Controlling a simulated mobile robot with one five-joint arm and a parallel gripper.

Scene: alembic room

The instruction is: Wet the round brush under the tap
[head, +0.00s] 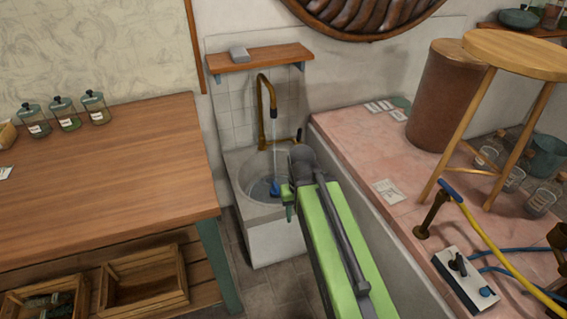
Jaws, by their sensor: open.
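A brass tap (264,95) curves over a grey stone basin (242,201), and a thin stream of water falls from its spout. A small blue object (275,188) shows in the basin near the foot of the stream. It may be the round brush, but it is too small and too covered to tell, and I cannot tell whether the stream touches it. My green arm reaches to the basin's right side. My gripper (287,202) is open beside the blue object, and my arm hides part of the basin.
A wooden shelf (260,58) with a grey block hangs above the tap. A wooden table (120,165) stands close on the left, with several jars at its back. A pink-topped counter (355,140) borders the basin on the right, carrying a wooden stool (515,55).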

